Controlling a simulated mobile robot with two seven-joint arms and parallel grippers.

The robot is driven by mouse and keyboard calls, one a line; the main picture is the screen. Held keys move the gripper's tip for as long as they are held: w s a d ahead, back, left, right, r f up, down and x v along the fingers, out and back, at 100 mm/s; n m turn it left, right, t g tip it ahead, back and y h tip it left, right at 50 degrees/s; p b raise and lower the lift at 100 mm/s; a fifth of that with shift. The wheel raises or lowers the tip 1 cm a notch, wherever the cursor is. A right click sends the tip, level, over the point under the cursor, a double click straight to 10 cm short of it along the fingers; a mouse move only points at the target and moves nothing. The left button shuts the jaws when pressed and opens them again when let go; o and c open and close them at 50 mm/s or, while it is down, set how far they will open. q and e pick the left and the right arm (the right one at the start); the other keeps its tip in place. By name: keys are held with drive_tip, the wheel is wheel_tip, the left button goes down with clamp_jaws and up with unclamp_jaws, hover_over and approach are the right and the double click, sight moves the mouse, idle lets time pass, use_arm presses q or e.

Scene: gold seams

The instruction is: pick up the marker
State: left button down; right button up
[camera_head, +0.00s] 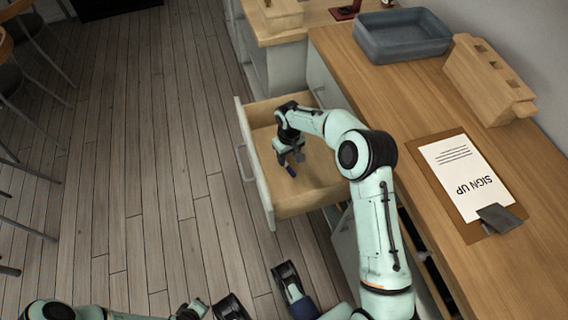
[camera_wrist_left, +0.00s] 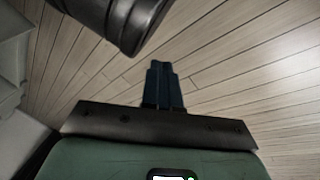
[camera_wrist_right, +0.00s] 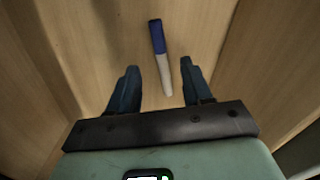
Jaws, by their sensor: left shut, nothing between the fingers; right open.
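The marker (camera_wrist_right: 161,58) has a dark blue cap end and a white body. In the right wrist view it lies on the drawer's wooden floor, ahead of and between the fingers. My right gripper (camera_wrist_right: 157,80) is open and empty, with one finger on each side of the marker's line. In the head view the right gripper (camera_head: 291,160) reaches down into the open drawer (camera_head: 310,193), and the marker's blue end (camera_head: 291,171) shows by its fingertips. In the left wrist view my left gripper (camera_wrist_left: 161,68) is shut and empty above the floorboards, away from the drawer.
The drawer's front panel (camera_head: 254,165) and side walls stand around the right gripper. On the counter are a grey-blue basin (camera_head: 401,35), a wooden block-like holder (camera_head: 488,80) and a clipboard with a sign-up sheet (camera_head: 462,177). Chairs stand at the far left; the floor between is clear.

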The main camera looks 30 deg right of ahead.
sight(288, 166)
wheel_tip(288, 166, down, 6)
drive_tip(key=shift+w+r+b, duration=0.1)
drive_tip(key=shift+w+b, duration=0.05)
drive_tip(key=shift+b, duration=0.75)
use_arm(q)
drive_tip(key=shift+g, duration=0.6)
drive_tip(key=s+f, duration=0.3)
drive_tip(key=shift+s+a, duration=0.3)
use_arm(e)
clamp_jaws()
